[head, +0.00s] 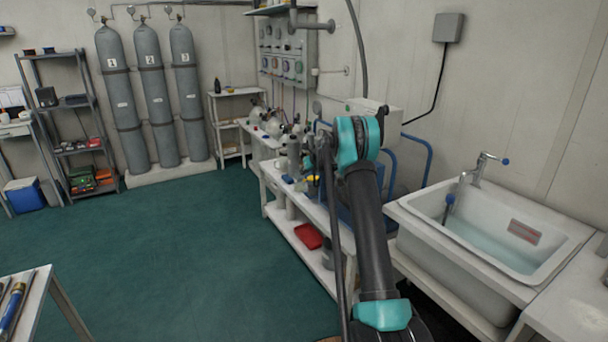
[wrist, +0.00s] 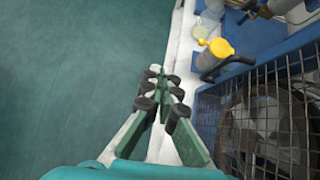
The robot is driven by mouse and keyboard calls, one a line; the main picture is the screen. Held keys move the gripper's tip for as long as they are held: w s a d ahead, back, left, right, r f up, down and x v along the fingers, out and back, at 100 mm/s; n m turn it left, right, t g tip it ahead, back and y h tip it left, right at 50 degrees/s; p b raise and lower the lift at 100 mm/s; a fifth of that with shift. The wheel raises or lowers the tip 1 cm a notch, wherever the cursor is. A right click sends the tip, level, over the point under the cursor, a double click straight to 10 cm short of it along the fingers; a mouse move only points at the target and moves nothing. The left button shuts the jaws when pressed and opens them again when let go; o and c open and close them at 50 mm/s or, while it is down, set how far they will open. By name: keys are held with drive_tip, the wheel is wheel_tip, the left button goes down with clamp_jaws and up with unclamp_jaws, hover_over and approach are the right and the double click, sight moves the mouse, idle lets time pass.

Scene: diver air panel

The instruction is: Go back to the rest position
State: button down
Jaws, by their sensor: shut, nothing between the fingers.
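My gripper (wrist: 162,78) is shut and empty in the wrist view. Its fingertips are together above the edge of a white bench (wrist: 186,47), with green floor to the left. The head view shows my raised dark arm with teal joints in front of the white bench (head: 317,213). My gripper cannot be made out there, behind the arm. No object is held.
A fan cage (wrist: 262,125) and a yellow-topped container (wrist: 222,48) are close right of my gripper. The sink (head: 490,225) stands right of my arm. Gas cylinders (head: 155,95) and a shelf rack (head: 70,120) stand far back. Green floor (head: 170,235) is open at left.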

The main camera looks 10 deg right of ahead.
drive_tip(key=s+r+n+g+h, duration=0.1)
drive_tip(key=s+r+n, duration=0.3)
drive_tip(key=s, duration=0.6)
drive_tip(key=s+r+n, duration=0.2)
drive_tip(key=s+n, duration=0.4)
drive_tip(key=s, duration=0.4)
drive_tip(key=s+r+n+g+h, duration=0.1)
drive_tip(key=s+r+n, duration=0.3)
drive_tip(key=s, duration=0.6)
drive_tip(key=s+f+n, duration=0.3)
drive_tip(key=s+n, duration=0.2)
drive_tip(key=s, duration=0.7)
drive_tip(key=s+d+f+n+g+h, duration=0.1)
drive_tip(key=s+f+n, duration=0.2)
drive_tip(key=s, duration=1)
drive_tip(key=s+f+n+g, duration=0.1)
drive_tip(key=s+f+n, duration=0.3)
drive_tip(key=s+n, duration=0.5)
drive_tip(key=s, duration=0.3)
drive_tip(key=shift+s+d+h, duration=0.2)
drive_tip(key=shift+s+h, duration=0.1)
drive_tip(key=shift+s, duration=0.1)
drive_tip(key=c, duration=2.3)
unclamp_jaws()
drive_tip(key=shift+r, duration=0.1)
